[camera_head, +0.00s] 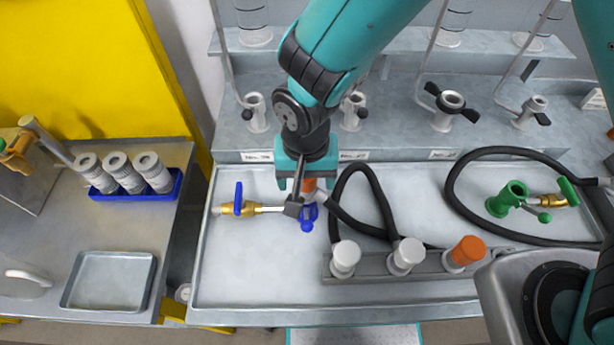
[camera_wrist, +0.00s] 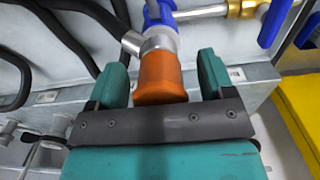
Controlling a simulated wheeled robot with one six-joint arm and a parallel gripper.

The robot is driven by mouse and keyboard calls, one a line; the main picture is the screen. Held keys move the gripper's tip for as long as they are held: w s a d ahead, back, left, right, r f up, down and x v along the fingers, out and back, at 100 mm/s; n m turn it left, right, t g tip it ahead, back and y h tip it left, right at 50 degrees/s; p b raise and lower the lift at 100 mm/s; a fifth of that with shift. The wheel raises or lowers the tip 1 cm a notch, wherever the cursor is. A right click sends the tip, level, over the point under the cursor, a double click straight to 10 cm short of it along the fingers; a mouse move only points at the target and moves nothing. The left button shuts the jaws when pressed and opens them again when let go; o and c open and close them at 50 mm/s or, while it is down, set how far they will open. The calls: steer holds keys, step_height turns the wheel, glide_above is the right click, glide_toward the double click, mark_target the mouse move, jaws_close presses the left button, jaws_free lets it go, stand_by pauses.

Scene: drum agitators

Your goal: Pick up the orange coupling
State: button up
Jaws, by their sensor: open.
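An orange coupling (camera_wrist: 160,78) sits between the two fingers of my gripper (camera_wrist: 162,82) in the wrist view, with a gap on each side. It joins a grey metal fitting (camera_wrist: 158,43) with a side branch, and a blue part (camera_wrist: 158,14) lies beyond it. In the head view my gripper (camera_head: 306,180) is over the left half of the tray, open, and partly hides this orange piece (camera_head: 309,184). Another orange piece (camera_head: 467,251) stands at the right end of a grey rack, beside two white ones.
The grey rack (camera_head: 375,268) lies along the tray's front. Black hoses (camera_head: 372,180) loop beside my gripper. A brass valve with blue handle (camera_head: 238,205) is left, and a green fitting (camera_head: 508,198) right. The tray's front left (camera_head: 260,275) is clear.

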steer(key=shift+f, duration=0.25)
steer(key=c, duration=1.2)
steer(key=shift+r, duration=0.15)
step_height(320, 180, up, 20)
steer(key=b, duration=0.2)
steer(key=shift+b, duration=0.35)
